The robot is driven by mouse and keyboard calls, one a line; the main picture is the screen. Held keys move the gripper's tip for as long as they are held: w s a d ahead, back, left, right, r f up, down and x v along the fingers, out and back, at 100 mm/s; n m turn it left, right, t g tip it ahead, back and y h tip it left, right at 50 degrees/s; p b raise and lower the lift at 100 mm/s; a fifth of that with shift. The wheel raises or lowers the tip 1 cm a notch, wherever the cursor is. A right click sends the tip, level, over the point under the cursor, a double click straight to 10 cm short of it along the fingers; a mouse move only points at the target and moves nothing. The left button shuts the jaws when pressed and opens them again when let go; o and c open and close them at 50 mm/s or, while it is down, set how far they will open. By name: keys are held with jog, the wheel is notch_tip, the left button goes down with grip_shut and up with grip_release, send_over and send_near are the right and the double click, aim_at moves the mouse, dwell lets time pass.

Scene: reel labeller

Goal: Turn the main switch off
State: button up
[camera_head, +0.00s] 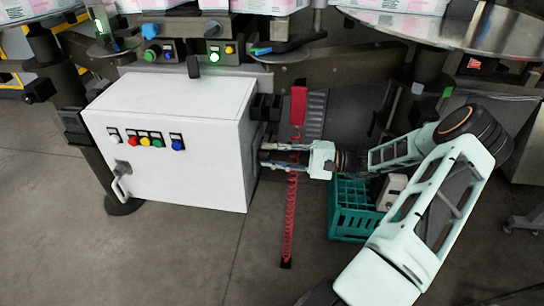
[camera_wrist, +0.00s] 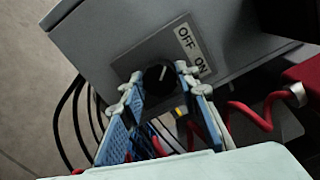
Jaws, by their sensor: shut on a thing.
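The main switch is a round black knob (camera_wrist: 158,78) on a grey plate on the cabinet's side. In the head view my gripper (camera_head: 266,158) reaches leftward to the right side of the white cabinet (camera_head: 185,100); the knob is hidden there.
A red coiled cable (camera_head: 290,215) hangs just by my gripper and shows in the wrist view (camera_wrist: 250,115). A teal crate (camera_head: 352,210) stands under my arm. Black cables (camera_wrist: 78,110) run beside the cabinet. Coloured buttons (camera_head: 145,140) are on the cabinet's front. Floor at the left is clear.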

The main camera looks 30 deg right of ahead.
jog(key=shift+n, duration=0.7)
jog(key=o, duration=1.2)
jog(key=shift+c, duration=0.2)
jog(key=shift+d, duration=0.1)
jog(key=v, duration=1.2)
